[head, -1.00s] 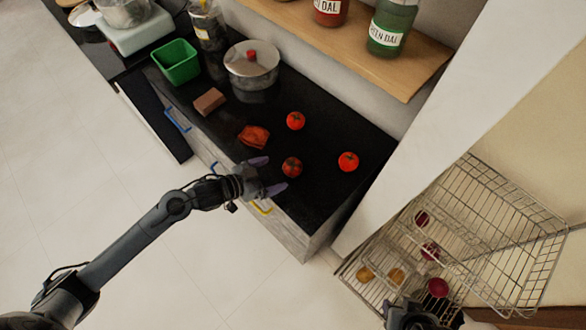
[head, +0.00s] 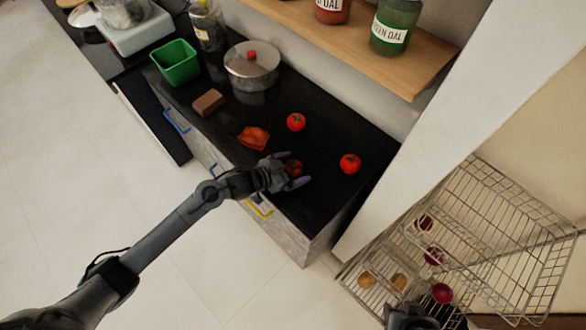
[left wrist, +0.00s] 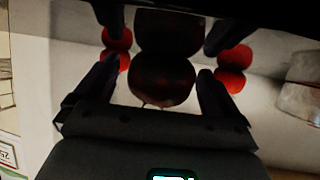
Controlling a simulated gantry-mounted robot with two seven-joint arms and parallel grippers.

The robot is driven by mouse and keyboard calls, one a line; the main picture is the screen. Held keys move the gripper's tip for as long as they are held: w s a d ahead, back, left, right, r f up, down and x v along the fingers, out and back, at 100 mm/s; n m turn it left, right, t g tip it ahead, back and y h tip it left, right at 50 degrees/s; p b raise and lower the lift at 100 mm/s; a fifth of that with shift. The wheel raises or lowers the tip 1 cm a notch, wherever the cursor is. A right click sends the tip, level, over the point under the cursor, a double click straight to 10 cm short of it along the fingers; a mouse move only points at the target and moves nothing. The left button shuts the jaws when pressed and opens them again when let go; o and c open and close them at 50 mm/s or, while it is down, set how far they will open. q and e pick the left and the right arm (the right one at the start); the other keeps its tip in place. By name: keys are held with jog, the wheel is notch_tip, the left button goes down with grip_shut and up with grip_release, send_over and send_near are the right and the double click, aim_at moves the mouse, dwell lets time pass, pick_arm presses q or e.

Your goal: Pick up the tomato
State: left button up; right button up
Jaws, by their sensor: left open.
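Three red tomatoes are on the black countertop. The nearest tomato (head: 294,168) sits between the fingers of my left gripper (head: 298,168), which is open around it. In the left wrist view this tomato (left wrist: 163,80) looks dark and fills the space between the two fingers; I cannot tell whether either finger touches it. A second tomato (head: 296,122) is farther back, and a third tomato (head: 350,164) is to the right. My right gripper (head: 410,319) shows only as a dark part at the bottom edge, too cut off to read.
An orange-red crumpled item (head: 253,138) lies left of the gripper. A brown block (head: 208,102), a green bin (head: 175,63) and a lidded pot (head: 252,66) stand farther left. A wooden shelf (head: 400,70) with jars overhangs the back. A wire rack (head: 480,215) stands at right.

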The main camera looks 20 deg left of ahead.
pick_arm(q)
jog(key=c, duration=1.1)
jog(key=shift+r, duration=0.2)
